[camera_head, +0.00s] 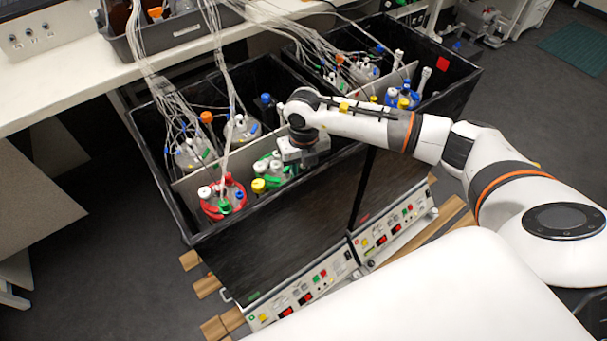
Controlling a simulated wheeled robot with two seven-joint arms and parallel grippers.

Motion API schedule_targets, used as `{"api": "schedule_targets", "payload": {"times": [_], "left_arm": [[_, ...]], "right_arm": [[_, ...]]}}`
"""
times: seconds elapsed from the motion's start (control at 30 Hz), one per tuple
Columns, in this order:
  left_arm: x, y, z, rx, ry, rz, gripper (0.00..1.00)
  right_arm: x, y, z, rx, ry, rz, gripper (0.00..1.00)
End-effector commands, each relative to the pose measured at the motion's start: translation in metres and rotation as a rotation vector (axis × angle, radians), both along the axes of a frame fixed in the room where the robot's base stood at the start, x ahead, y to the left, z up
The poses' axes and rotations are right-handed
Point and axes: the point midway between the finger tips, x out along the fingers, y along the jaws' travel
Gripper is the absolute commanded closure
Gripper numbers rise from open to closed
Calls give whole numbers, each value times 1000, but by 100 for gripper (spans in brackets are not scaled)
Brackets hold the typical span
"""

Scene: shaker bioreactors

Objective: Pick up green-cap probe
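My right arm reaches in from the right, and its gripper (304,156) points down at the front compartment of the black shaker box, over the right side of a green-ringed vessel (268,173). Its fingertips are too small and hidden to tell whether they are open or shut. The green-ringed vessel has white and green caps and a yellow cap (258,186). A red-ringed vessel (221,211) stands to its left, with a small green cap (225,207) at its front. I cannot tell which green part is the green-cap probe. My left gripper is not in view.
The black box (285,245) has raised walls and dividers. Other capped vessels (196,152) stand at the back, with many cables hanging over them. Control panels (305,292) are below. A white bench (60,98) with a grey tray (180,32) is behind.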

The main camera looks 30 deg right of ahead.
Motion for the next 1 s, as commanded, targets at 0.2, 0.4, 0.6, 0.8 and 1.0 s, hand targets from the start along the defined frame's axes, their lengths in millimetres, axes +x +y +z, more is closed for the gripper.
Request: {"api": "schedule_targets", "payload": {"times": [0.2,0.4,0.6,0.8,1.0], "left_arm": [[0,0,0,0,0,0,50],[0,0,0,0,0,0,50],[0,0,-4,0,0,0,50],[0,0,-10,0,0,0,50],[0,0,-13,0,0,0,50]], "right_arm": [[0,0,1,0,-1,0,97],[0,0,1,0,-1,-1,97],[2,-1,24,0,-6,0,98],[2,0,65,1,-6,0,98],[1,0,94,0,-5,-1,98]]}}
